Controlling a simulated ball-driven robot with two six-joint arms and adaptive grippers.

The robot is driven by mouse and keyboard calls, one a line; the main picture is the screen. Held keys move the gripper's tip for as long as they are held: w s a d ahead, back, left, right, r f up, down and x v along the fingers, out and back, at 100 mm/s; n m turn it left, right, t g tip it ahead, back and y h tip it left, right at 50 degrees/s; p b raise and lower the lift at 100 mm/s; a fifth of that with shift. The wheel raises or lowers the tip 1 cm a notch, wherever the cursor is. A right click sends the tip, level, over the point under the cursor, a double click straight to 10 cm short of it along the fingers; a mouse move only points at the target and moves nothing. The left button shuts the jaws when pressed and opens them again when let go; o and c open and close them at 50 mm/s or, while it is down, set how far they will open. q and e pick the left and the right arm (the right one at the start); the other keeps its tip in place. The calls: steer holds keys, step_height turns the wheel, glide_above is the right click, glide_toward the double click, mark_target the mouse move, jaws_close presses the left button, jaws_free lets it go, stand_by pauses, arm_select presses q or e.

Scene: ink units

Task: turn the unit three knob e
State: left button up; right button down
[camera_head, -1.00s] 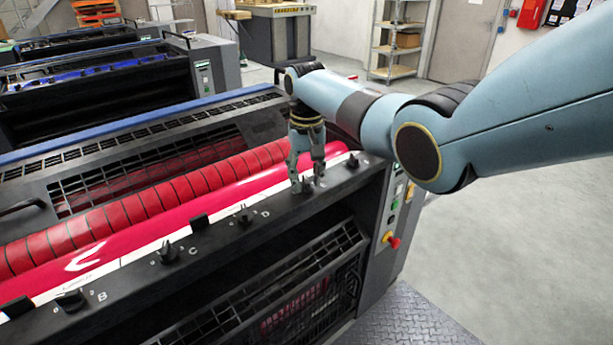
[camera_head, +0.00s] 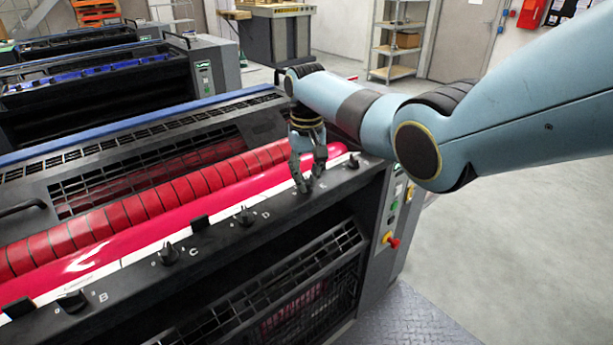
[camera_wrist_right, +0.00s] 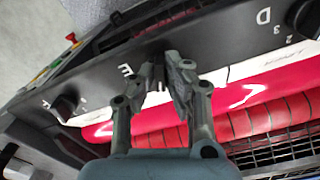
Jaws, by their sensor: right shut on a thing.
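Knob E sits on the dark rail of the press and is mostly hidden between the fingers of my right gripper (camera_head: 304,188). The gripper points down at the rail and is shut on the knob. In the right wrist view the two fingertips (camera_wrist_right: 166,70) close together at the rail, beside the white letter E (camera_wrist_right: 124,70). How far the knob is turned cannot be seen. My left gripper is not in view.
Knob D (camera_head: 243,216), knob C (camera_head: 168,254) and knob B (camera_head: 71,300) stand along the same rail to the left. Another knob (camera_head: 353,161) stands to the right. A red roller (camera_head: 140,205) runs behind the rail. A red emergency button (camera_head: 393,242) is on the end panel.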

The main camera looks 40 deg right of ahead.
mark_target(307, 180)
steer(key=n+p, duration=0.1)
steer(key=n, duration=0.2)
steer(key=shift+r+n+p, duration=0.1)
steer(key=shift+n+p, duration=0.2)
steer(key=shift+n, duration=0.1)
steer(key=n+p, duration=0.1)
steer(key=n, duration=0.4)
steer(key=shift+d, duration=0.15)
steer(key=shift+w+n, duration=0.1)
steer(key=shift+n, duration=0.2)
steer(key=c, duration=1.4)
jaws_free()
step_height(307, 180, up, 12)
steer(key=shift+f, duration=0.1)
